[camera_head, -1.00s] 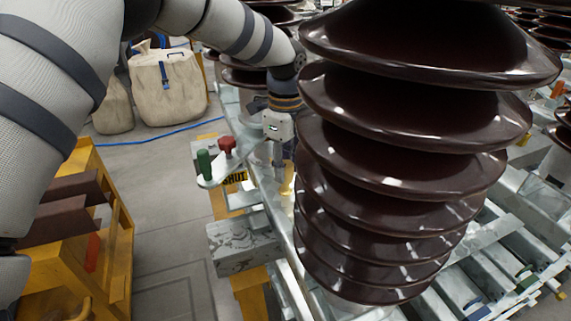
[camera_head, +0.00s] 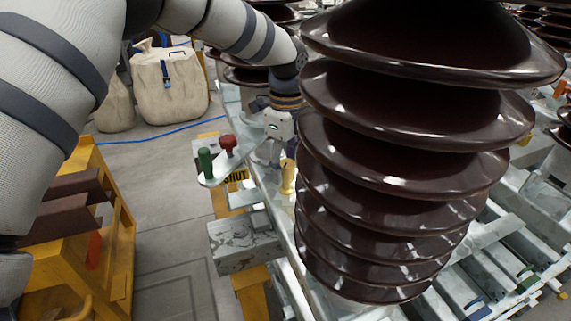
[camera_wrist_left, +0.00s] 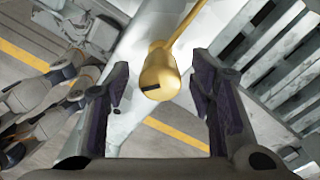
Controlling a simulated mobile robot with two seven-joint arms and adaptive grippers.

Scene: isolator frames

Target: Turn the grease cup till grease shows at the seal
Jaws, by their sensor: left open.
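The brass grease cup (camera_head: 288,177) stands beside the lower part of the brown ribbed insulator (camera_head: 400,170) in the head view. In the left wrist view the cup (camera_wrist_left: 160,76) is a rounded brass body with a dark slot on it and a thin stem behind. My left gripper (camera_head: 268,155) is open at the cup's upper left in the head view. In the wrist view its dark fingers stand either side of the cup, with visible gaps. I cannot make out grease or the seal. My right gripper is not in view.
The insulator stands close on the right. A yellow cart (camera_head: 95,240) and cream bags (camera_head: 168,85) are at left.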

